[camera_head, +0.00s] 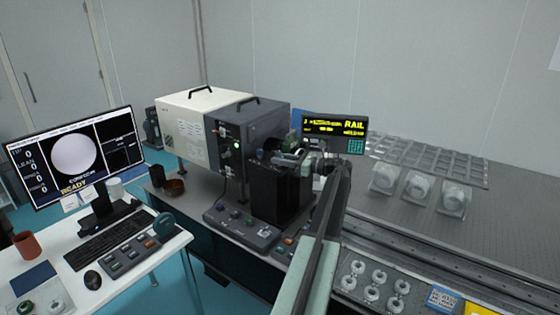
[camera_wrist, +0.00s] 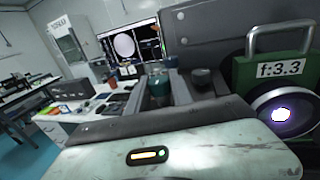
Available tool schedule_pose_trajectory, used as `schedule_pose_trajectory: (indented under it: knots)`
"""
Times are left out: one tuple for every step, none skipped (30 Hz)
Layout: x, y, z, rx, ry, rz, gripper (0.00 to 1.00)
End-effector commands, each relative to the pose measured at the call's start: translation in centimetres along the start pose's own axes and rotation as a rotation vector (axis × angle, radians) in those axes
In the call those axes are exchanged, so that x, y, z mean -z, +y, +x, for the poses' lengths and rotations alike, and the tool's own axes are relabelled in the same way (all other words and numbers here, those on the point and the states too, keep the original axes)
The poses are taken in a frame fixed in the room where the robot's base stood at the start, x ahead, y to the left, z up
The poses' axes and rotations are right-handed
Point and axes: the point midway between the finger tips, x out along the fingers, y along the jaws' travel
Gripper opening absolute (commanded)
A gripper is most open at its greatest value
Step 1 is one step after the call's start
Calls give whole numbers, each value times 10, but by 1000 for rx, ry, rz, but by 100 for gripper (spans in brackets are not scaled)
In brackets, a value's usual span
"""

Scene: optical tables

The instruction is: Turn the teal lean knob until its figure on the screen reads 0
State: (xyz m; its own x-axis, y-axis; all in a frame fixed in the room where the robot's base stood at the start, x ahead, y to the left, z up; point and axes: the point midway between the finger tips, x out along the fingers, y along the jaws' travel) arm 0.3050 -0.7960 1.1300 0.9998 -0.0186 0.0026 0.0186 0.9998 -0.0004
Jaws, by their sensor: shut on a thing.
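The screen (camera_head: 72,158) stands on the desk at left. It shows a pale disc, the word READY and a column of figures at its left edge. The figure beside LEAN (camera_head: 31,168) appears to read 0, though the text is small. My gripper (camera_head: 298,157) is at the front of the dark instrument. In the wrist view, my gripper (camera_wrist: 160,98) has its two fingers on either side of the teal knob (camera_wrist: 160,80), and it is shut on it. The fingers and my arm hide much of the knob in the head view.
A dark grey and cream instrument (camera_head: 225,130) stands behind my gripper. A yellow-lettered RAIL display (camera_head: 335,127) is close on the right.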

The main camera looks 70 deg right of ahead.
Motion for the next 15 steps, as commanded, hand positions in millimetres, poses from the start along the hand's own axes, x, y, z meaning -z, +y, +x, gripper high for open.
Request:
schedule_pose_trajectory:
  knots:
    - [1,1,2,-4,3,0,35]
    - [1,1,2,-4,3,0,43]
    - [1,1,2,-3,3,0,49]
    - [1,1,2,-3,3,0,49]
    - [1,1,1,-3,3,0,49]
    - [1,1,1,-2,2,0,49]
    - [1,1,1,-2,2,0,49]
    - [1,1,1,-2,2,0,49]
    - [1,1,1,-2,2,0,49]
    - [1,1,1,-1,2,0,49]
    - [1,0,0,-1,2,0,49]
    - [0,0,0,-1,2,0,49]
    - [0,0,-1,-1,2,0,49]
    - [0,0,-3,0,2,0,49]
    - [0,0,-6,0,1,0,49]
